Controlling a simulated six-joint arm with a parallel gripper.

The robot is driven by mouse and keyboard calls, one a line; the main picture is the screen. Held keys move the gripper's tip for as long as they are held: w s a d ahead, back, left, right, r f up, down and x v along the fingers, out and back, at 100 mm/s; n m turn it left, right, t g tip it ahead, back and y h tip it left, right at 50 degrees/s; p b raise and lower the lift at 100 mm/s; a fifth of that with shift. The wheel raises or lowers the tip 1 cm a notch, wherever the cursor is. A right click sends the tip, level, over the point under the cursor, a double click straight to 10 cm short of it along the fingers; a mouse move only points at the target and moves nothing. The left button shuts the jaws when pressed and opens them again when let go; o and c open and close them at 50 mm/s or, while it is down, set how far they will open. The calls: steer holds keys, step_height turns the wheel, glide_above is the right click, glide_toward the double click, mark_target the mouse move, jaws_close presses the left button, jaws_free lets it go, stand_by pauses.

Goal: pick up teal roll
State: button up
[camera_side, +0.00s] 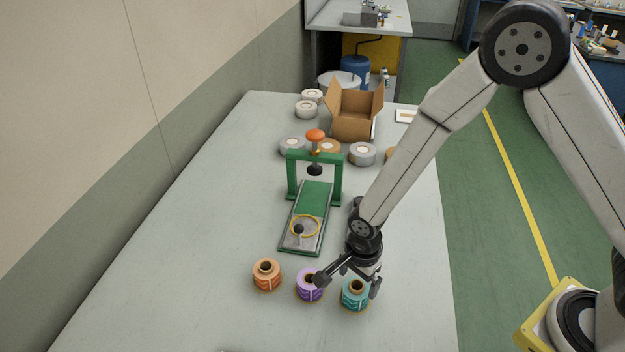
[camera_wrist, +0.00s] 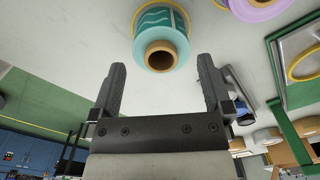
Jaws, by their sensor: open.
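The teal roll (camera_side: 354,300) stands upright near the front of the table, at the right end of a row of three rolls. In the wrist view the teal roll (camera_wrist: 152,20) shows its brown core just beyond my fingertips, roughly centred between them. My gripper (camera_side: 347,284) is open and empty above and around the teal roll's near side, its fingers pointing down. In the wrist view my gripper's two fingers (camera_wrist: 161,64) are spread wide with bare table between them. One finger overlaps the purple roll (camera_side: 309,293) in the side view; I cannot tell whether they touch.
An orange roll (camera_side: 266,283) stands left of the purple one. Several grey rolls and a cardboard box (camera_side: 353,122) are farther back. The table front is clear.

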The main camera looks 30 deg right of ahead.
steer(key=shift+f, duration=0.15)
steer(key=shift+w+f, duration=0.1)
steer(key=shift+f, duration=2.35)
steer(key=c, duration=1.1)
steer(key=shift+r, duration=0.15)
steer(key=shift+d+r, duration=0.1)
steer(key=shift+r, duration=4.75)
